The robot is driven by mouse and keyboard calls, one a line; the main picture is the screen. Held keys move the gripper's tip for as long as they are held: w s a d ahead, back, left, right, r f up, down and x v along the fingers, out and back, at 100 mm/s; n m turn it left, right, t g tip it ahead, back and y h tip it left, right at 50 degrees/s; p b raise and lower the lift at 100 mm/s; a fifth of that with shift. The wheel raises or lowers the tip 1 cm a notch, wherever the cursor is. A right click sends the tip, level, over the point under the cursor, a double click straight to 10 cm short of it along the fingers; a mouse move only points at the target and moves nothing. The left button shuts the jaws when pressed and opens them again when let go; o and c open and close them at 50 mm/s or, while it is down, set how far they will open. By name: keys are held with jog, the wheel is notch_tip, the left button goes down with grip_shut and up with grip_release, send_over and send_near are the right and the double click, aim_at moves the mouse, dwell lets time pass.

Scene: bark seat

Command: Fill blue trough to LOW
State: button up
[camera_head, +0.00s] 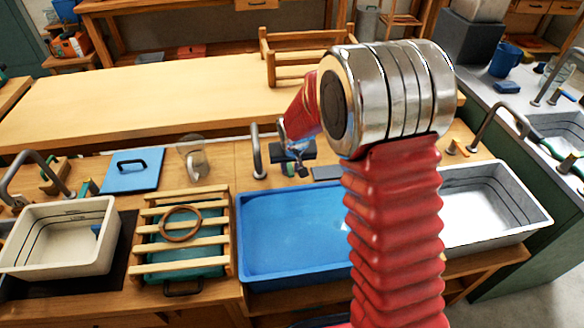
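The blue trough (295,278) is set in the wooden bench at the middle. Its inside looks smooth and blue with a small pale spot; I cannot tell how much water it holds. No level lines show on its visible walls, and my red arm hides its right part. A grey curved tap (257,152) stands behind its back left corner. My gripper (294,160) is low behind the trough's back edge, just right of this tap. It is small and dark here, beside or over tap fittings; I cannot tell whether it touches them or whether it is open.
A cream trough (112,240) with dark lines is at the left, a white-grey trough (535,208) with lines at the right. Between cream and blue, a wooden slatted rack (185,195) carries a brown ring (165,224). A blue board (135,178) lies behind. A long wooden table (150,100) is beyond.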

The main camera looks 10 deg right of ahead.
jog(key=shift+o, duration=1.4)
jog(key=shift+s, duration=0.1)
jog(key=v, duration=1.3)
jog(key=shift+r, duration=0.25)
jog(key=shift+s, duration=0.1)
jog(key=s+d+r, duration=0.1)
jog(key=s+r, duration=0.2)
jog(key=s, duration=0.6)
jog(key=s+d+r, duration=0.2)
jog(key=s+r, duration=0.2)
jog(key=s, duration=0.6)
jog(key=s+d+r+t, duration=0.1)
jog(key=s+r, duration=0.3)
jog(key=s, duration=0.5)
jog(key=shift+s+d, duration=0.15)
jog(key=shift+d, duration=0.35)
